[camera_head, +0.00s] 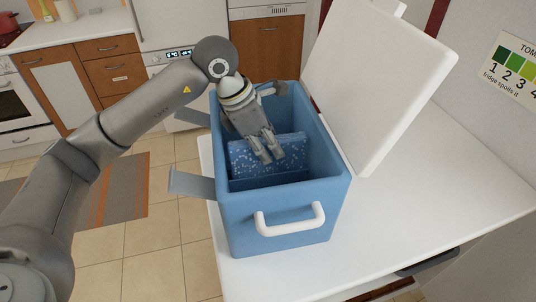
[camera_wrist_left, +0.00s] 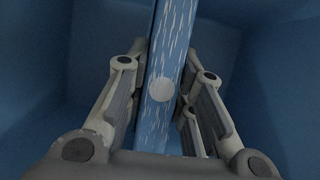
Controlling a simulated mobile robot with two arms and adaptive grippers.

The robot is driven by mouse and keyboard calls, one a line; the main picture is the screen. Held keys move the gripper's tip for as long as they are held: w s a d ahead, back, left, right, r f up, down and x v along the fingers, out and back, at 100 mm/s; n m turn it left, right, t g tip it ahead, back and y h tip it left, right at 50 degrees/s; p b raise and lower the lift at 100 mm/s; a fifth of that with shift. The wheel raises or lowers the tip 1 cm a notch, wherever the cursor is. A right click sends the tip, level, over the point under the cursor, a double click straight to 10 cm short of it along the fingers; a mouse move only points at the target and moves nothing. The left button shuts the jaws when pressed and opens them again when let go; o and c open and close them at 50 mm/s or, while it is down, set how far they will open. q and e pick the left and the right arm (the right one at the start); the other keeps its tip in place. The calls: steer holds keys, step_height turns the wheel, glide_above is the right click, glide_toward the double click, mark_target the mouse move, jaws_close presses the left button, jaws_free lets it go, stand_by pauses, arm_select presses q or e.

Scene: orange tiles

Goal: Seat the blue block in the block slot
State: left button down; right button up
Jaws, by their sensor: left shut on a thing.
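The blue block (camera_head: 243,158), flat with pale speckles, is inside the open blue cooler box (camera_head: 270,215). In the left wrist view the block (camera_wrist_left: 166,60) shows as an upright strip with white streaks and a pale round spot. My left gripper (camera_head: 266,154) reaches down into the cooler and is shut on the block. In the wrist view its fingers (camera_wrist_left: 168,112) lie on either side of the block. The block's lower edge is hard to make out, and I cannot tell whether it touches the cooler floor. I cannot make out the block slot. My right gripper is not in view.
The white lid (camera_head: 375,80) stands open at the cooler's right. Grey flaps (camera_head: 190,184) stick out on its left, and a white handle (camera_head: 290,219) is on its front. The white counter (camera_head: 430,210) is clear to the right. A colour chart (camera_head: 515,70) hangs on the wall.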

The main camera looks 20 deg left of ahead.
arm_select(q)
steer(key=shift+f, duration=0.35)
step_height(320, 180, down, 2)
steer(key=shift+f+p, duration=0.15)
steer(key=shift+p, duration=0.15)
steer(key=shift+f, duration=0.35)
steer(key=c, duration=1.7)
jaws_free()
steer(key=shift+f, duration=0.1)
steer(key=o, duration=0.4)
steer(key=shift+o, duration=0.2)
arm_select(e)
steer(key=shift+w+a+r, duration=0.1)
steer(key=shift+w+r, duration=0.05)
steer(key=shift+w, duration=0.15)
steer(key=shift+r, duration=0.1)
